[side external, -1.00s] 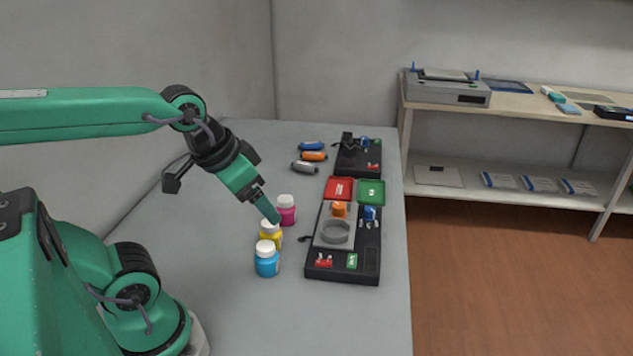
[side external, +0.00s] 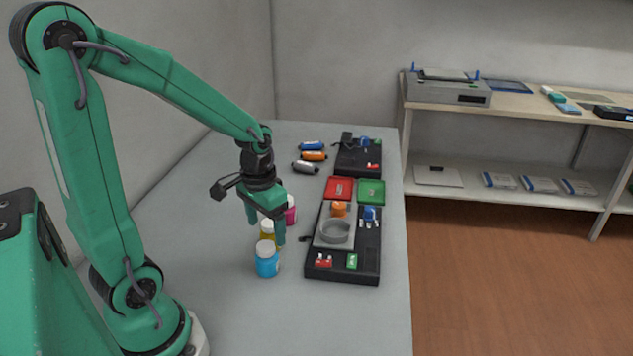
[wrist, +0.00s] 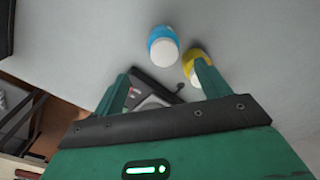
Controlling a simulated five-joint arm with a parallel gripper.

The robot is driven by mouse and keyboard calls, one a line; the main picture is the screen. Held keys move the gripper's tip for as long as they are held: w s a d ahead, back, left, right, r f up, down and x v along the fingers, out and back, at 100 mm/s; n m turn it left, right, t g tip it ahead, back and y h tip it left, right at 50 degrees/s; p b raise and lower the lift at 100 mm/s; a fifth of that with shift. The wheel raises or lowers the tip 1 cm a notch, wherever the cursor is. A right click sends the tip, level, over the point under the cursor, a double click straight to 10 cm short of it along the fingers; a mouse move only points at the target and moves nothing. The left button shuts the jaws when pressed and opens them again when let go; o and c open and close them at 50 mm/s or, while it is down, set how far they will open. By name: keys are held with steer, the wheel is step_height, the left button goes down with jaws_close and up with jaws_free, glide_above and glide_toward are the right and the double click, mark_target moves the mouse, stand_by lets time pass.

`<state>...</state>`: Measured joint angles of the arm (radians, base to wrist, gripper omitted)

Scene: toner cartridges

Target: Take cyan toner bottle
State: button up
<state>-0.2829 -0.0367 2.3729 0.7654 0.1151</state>
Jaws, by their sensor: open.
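The cyan toner bottle (side external: 267,262) has a white cap and stands upright on the grey table, nearest the camera in a row of bottles. It also shows in the wrist view (wrist: 163,46), ahead of the fingers. A yellow bottle (side external: 268,236) stands just behind it, partly hidden by my gripper; in the wrist view the yellow bottle (wrist: 194,63) is close to one fingertip. A magenta bottle (side external: 291,211) is farther back, also partly hidden. My gripper (side external: 267,231) points down around the yellow bottle's place, open and empty. Whether a finger touches the yellow bottle I cannot tell.
A black station (side external: 369,262) with a grey ring and small parts stands right of the bottles. Red (side external: 339,188) and green (side external: 371,192) trays lie behind it. Blue, orange and grey cartridges (side external: 306,167) lie farther back. The table's front area is clear.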

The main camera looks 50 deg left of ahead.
mark_target(265, 246)
steer(key=shift+a+f, duration=0.4)
steer(key=shift+f, duration=0.4)
steer(key=shift+f, duration=1.3)
steer(key=shift+f, duration=0.1)
steer(key=shift+s+f, duration=0.1)
steer(key=shift+f, duration=2.4)
steer(key=c, duration=1.1)
steer(key=shift+r, duration=0.15)
